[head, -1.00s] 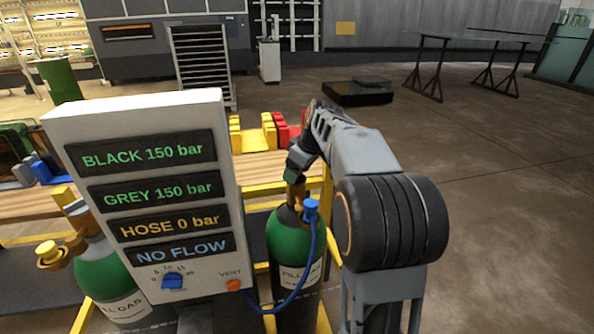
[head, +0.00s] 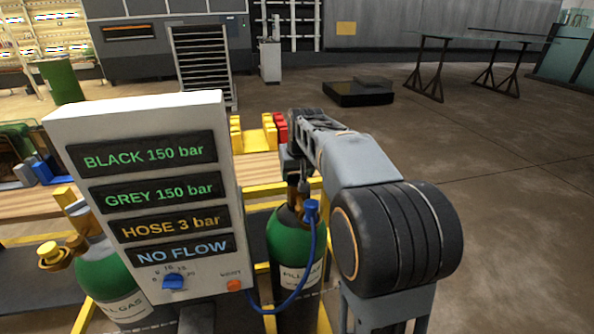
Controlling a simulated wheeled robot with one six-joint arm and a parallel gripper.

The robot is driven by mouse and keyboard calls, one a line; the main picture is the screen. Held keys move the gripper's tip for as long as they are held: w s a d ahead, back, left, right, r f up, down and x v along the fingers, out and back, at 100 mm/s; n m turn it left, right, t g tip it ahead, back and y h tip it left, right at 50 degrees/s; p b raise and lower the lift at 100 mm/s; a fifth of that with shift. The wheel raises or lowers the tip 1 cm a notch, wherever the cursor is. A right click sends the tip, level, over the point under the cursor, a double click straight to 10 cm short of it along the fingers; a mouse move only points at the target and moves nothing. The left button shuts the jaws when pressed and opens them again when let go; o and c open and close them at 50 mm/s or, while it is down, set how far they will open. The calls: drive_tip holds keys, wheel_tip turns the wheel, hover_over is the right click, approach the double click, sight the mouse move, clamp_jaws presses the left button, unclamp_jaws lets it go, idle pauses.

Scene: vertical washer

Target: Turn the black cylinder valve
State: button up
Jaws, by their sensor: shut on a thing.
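The right cylinder (head: 288,245) stands upright with a green shoulder, a dark lower body and a label. A blue hose fitting (head: 311,207) sits at its neck. My gripper (head: 298,184) points down onto the top of this cylinder and is shut on its valve, which is mostly hidden behind the fingers and arm. The panel (head: 60,125) on the left reads BLACK 150 bar, GREY 150 bar, HOSE 3 bar and NO FLOW.
A second green cylinder (head: 105,270) with a brass valve (head: 52,253) stands at the left, partly behind the panel. The blue hose (head: 308,270) loops between panel and right cylinder. Yellow rails (head: 322,310) surround the right cylinder. The floor at right is open.

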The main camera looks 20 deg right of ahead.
drive_tip(key=m+h, duration=0.1)
drive_tip(key=m, duration=0.1)
drive_tip(key=m+h, duration=0.1)
drive_tip(key=m, duration=0.2)
drive_tip(key=shift+w+a+g, duration=0.1)
drive_tip(key=shift+a+g, duration=0.05)
drive_tip(key=shift+g, duration=0.25)
drive_tip(key=shift+m+g+h+p, duration=0.3)
drive_tip(key=shift+m+g+h, duration=0.25)
drive_tip(key=shift+m, duration=1.55)
drive_tip(key=o, duration=0.9)
drive_tip(key=v, duration=1.2)
drive_tip(key=shift+p, duration=0.3)
drive_tip(key=shift+m, duration=0.3)
